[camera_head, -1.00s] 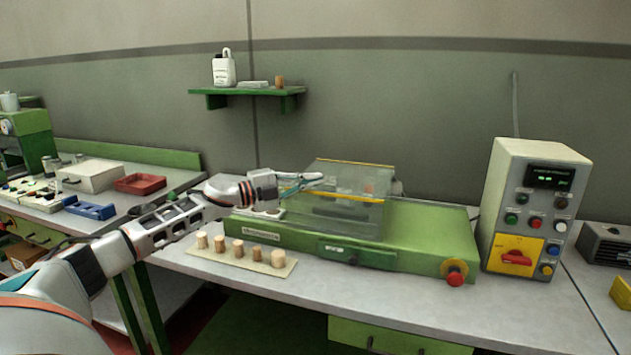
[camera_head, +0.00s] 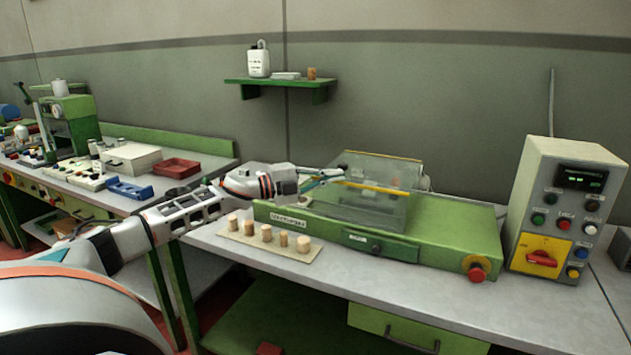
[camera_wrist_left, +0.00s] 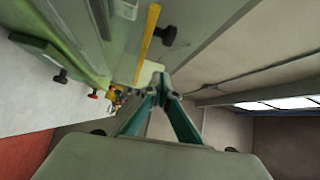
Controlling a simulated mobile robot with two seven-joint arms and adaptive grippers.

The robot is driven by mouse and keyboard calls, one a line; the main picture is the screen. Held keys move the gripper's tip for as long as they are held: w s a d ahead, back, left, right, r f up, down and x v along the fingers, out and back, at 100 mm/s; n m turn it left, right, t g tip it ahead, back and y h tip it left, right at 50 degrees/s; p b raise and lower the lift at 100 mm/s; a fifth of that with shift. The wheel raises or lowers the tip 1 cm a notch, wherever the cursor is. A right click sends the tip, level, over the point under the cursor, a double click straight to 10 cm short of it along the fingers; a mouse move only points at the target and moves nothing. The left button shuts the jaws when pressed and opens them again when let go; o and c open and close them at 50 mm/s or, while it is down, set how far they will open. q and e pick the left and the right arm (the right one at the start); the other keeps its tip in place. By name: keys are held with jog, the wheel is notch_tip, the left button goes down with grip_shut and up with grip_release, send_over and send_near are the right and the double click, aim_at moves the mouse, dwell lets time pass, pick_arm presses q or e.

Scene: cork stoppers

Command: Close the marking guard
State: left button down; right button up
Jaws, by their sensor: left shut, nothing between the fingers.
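The marking guard (camera_head: 368,207) is a clear cover with yellow edge strips, standing on the green marking machine (camera_head: 455,228). Its near yellow strip is well above the green deck; its exact hinge angle is hard to judge. My left gripper (camera_head: 341,174) is shut and empty, at the left end of that near strip. In the left wrist view, the closed fingertips (camera_wrist_left: 165,88) are just beyond the lower end of a yellow strip (camera_wrist_left: 147,45). I cannot tell whether they touch the guard. My right gripper is not in view.
A strip of cork stoppers (camera_head: 268,240) lies in front of the machine, below my left arm. A control box (camera_head: 566,210) stands to the right, beside the red stop button (camera_head: 477,274). A wall shelf (camera_head: 283,84) hangs behind. Bare worktop (camera_head: 400,277) shows in front.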

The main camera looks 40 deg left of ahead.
pick_arm(q)
jog(key=shift+b+v, duration=0.35)
jog(key=shift+v, duration=2.35)
jog(key=shift+s+d+r, duration=0.1)
jog(key=shift+d+r, duration=0.05)
